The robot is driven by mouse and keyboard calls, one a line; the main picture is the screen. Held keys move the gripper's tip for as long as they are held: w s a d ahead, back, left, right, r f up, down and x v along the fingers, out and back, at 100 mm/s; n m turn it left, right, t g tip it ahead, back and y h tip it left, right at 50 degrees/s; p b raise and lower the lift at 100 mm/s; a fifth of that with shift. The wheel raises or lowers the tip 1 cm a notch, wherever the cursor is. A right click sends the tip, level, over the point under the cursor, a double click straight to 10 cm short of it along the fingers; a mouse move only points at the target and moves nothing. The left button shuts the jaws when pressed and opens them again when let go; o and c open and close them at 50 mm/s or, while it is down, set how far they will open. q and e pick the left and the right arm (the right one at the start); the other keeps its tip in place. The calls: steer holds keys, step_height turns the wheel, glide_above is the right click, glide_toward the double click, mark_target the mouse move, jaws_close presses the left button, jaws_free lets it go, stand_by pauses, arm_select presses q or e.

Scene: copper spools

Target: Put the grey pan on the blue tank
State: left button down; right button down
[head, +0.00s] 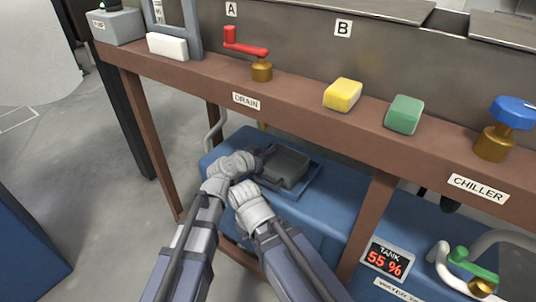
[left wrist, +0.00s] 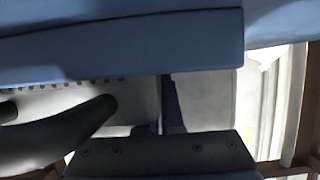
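The grey pan (head: 287,163), a shallow rectangular tray, is over the top of the blue tank (head: 335,205), under the brown rail. I cannot tell whether it rests on the tank or is held just above it. My left gripper (head: 263,157) is at the pan's left side, its dark fingers hard to make out. My right gripper (head: 262,184) is close by at the pan's near left corner, its fingers mostly hidden. The left wrist view shows a dark finger (left wrist: 85,118) and a blue surface above it; whether it grips anything is unclear.
The brown rail (head: 290,97) runs above the tank, with a red-handled valve (head: 247,46), yellow block (head: 342,94), green block (head: 404,114) and blue valve (head: 512,112). A brown post (head: 371,218) stands right of the pan. A 55 % tank display (head: 388,260) is at lower right.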

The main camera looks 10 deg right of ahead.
arm_select(q)
steer(key=c, duration=1.5)
jaws_free()
steer(key=shift+f, duration=0.2)
steer(key=o, duration=0.4)
steer(key=shift+r, duration=0.1)
steer(key=shift+o, duration=0.2)
steer(key=shift+r, duration=0.1)
steer(key=shift+a+r, duration=0.1)
steer(key=shift+r, duration=0.05)
steer(key=p+v, duration=0.3)
steer(key=v, duration=0.3)
steer(key=shift+s, duration=0.2)
steer(key=shift+s+a+r, duration=0.15)
steer(key=shift+s+a, duration=0.15)
steer(key=shift+a, duration=0.1)
